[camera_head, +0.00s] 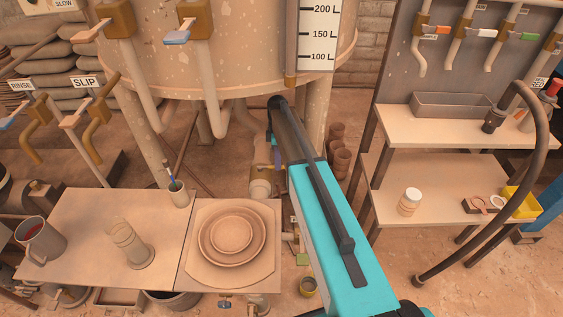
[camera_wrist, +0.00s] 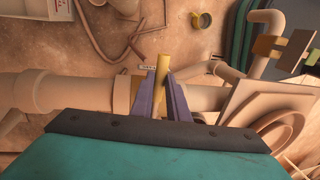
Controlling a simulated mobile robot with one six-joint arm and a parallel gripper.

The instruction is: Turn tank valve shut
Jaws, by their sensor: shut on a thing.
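The tank valve's yellow lever (camera_wrist: 163,68) shows in the wrist view, upright in the picture between the two purple fingers of my gripper (camera_wrist: 164,92). My gripper is shut on this lever. The lever stands across the beige pipe (camera_wrist: 60,92), which runs left to right behind the fingers. The valve body is mostly hidden by the fingers and the wrist. In the head view my gripper (camera_head: 276,158) reaches down below the tank (camera_head: 230,60). My turquoise arm hides much of the valve there, and a beige pipe fitting (camera_head: 261,188) shows beside the fingers.
A table (camera_head: 80,215) with a mug, a cup and stacked round plates stands left of my arm. A shelf unit (camera_head: 425,125) with a hanging black hose (camera_head: 541,130) stands at the right. Tank legs and pipes crowd the gripper.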

